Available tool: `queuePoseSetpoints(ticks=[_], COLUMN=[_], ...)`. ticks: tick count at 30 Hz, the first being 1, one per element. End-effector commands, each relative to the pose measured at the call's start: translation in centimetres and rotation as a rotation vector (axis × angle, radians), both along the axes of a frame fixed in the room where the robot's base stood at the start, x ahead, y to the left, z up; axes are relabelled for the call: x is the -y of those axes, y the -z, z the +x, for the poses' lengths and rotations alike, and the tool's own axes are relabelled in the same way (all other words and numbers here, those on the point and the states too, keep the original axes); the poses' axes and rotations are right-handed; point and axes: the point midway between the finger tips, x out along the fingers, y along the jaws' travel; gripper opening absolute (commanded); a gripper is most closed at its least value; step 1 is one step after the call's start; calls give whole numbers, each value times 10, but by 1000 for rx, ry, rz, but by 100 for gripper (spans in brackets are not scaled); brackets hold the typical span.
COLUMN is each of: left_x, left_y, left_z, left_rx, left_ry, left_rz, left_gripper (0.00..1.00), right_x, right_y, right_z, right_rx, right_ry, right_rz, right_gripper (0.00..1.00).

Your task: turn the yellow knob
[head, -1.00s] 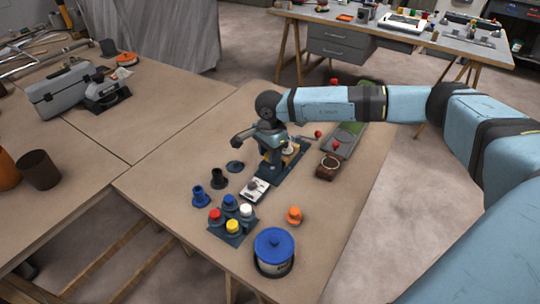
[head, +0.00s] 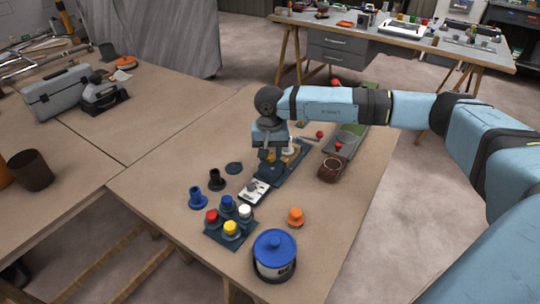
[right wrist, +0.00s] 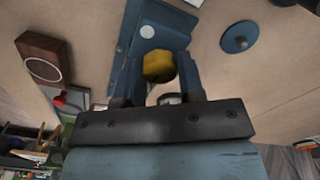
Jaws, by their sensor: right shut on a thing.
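The yellow knob (right wrist: 158,66) is between the fingers of my right gripper (right wrist: 160,72) in the right wrist view. It sits on a blue fixture (right wrist: 122,75) on the table. My right gripper is shut on the knob, with a finger on each side. In the head view the right gripper (head: 268,151) points down at the blue fixture (head: 269,174), and its fingers largely hide the knob. My left gripper is in neither view.
A pad with red, blue, white and yellow caps (head: 231,229), a blue-lidded pot (head: 274,258) and an orange knob (head: 295,216) stand toward the front. A brown block (head: 331,169) is right of the fixture.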

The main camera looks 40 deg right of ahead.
Motion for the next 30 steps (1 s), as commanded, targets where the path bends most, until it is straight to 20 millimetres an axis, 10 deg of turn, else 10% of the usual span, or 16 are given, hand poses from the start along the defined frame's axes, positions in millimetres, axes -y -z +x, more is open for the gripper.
queuePoseSetpoints(ticks=[28,30], left_x=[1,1], left_y=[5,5], left_z=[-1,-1], left_rx=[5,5], left_ry=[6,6], left_rz=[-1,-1], left_gripper=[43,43], right_x=[0,0], right_y=[0,0], right_z=[0,0], right_rx=[0,0], right_ry=[-197,-197], right_rz=[0,0], right_gripper=[12,49])
